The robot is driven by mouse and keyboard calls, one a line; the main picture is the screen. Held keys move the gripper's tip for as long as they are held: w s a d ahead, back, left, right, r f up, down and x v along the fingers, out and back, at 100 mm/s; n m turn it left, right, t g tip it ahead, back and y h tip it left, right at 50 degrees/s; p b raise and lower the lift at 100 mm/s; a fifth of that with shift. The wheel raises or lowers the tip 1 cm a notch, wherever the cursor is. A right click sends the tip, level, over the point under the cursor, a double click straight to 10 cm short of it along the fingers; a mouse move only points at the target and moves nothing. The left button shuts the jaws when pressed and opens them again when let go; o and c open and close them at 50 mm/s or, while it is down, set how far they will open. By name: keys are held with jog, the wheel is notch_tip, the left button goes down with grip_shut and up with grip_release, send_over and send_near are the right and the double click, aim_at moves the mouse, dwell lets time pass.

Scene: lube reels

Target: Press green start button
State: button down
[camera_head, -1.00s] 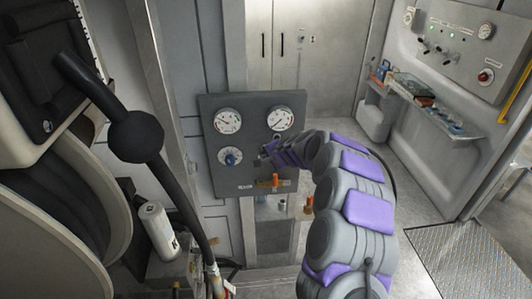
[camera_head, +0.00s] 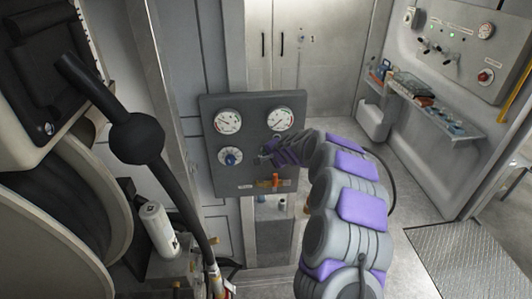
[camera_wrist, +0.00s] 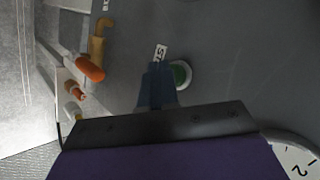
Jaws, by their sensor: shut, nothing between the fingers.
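The green start button (camera_wrist: 181,75) shows in the wrist view, set in a pale ring on a dark grey panel (camera_head: 248,112). A white label (camera_wrist: 160,54) sits beside it. My gripper (camera_wrist: 157,80) is shut and empty. Its fingertips appear just left of the button in the wrist view and hide part of its ring; I cannot tell whether they touch it. In the head view, my gripper (camera_head: 265,155) is at the panel, right of the blue knob (camera_head: 230,157), and the button is hidden.
The panel has two round gauges (camera_head: 228,121) above and an orange valve handle (camera_head: 275,182) below. Orange fittings (camera_wrist: 90,68) also show in the wrist view. A large hose reel stands at left. Another control panel (camera_head: 455,50) and a shelf (camera_head: 440,117) line the right wall.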

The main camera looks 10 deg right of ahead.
jog(key=shift+w, duration=0.25)
dwell(0.3)
jog(key=shift+s, duration=0.2)
jog(key=shift+s+b, duration=0.3)
jog(key=shift+s, duration=0.4)
jog(key=shift+s, duration=0.1)
jog(key=s+b, duration=0.1)
jog(key=s, duration=0.3)
jog(key=shift+s, duration=0.4)
jog(key=shift+a+r, duration=0.1)
dwell(0.4)
